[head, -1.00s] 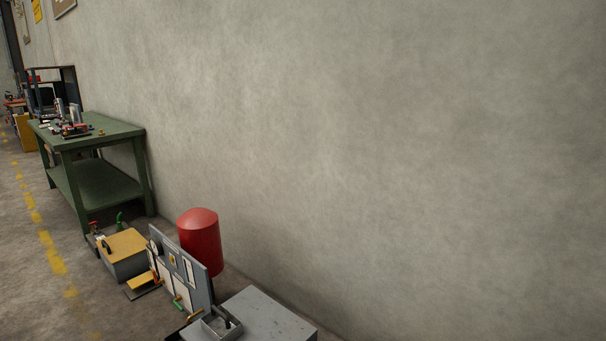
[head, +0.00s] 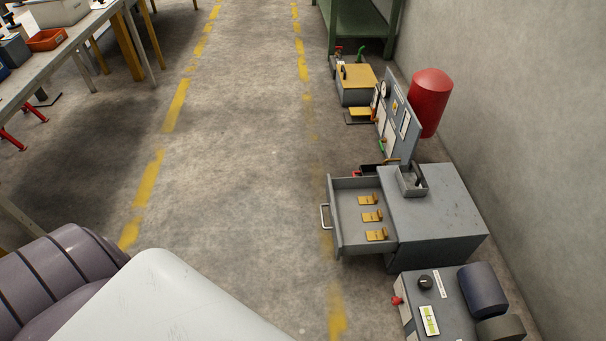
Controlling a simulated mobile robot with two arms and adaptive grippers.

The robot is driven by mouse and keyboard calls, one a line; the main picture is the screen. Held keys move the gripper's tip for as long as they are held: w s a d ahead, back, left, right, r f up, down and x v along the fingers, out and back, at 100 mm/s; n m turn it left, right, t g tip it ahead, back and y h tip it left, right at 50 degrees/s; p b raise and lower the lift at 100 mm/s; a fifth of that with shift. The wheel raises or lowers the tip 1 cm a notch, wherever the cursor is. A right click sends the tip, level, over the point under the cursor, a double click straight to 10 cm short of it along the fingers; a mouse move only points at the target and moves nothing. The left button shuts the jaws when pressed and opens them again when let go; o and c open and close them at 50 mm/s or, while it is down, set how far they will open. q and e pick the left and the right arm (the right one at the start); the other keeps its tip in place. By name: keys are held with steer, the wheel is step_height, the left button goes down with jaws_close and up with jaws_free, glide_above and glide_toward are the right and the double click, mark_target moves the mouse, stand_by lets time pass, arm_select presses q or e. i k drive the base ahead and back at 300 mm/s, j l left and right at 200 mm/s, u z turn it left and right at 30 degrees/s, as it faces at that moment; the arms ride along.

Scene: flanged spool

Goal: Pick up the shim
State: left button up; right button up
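I cannot pick out the shim with certainty. Three small bent yellow pieces (head: 371,216) lie in a row in an open drawer (head: 348,242) of a grey cabinet (head: 440,210); I cannot tell whether one of them is the shim. The drawer is pulled out to the left and has a metal handle (head: 324,217). A small grey open box (head: 411,181) with something dark in it sits on the cabinet top. Neither of my grippers shows in the head view.
A grey machine (head: 435,300) with a red knob stands in front of the cabinet. Behind it are an upright panel (head: 398,120), a red cylinder (head: 430,102) and a yellow-topped box (head: 356,84). A workbench (head: 75,45) stands at the left. The floor between is clear.

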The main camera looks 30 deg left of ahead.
mark_target(372, 199)
steer(key=k+u, duration=0.15)
steer(key=u, duration=0.2)
steer(key=k+u, duration=0.1)
steer(key=u, duration=0.25)
steer(key=i+l, duration=0.8)
steer(key=l, duration=0.15)
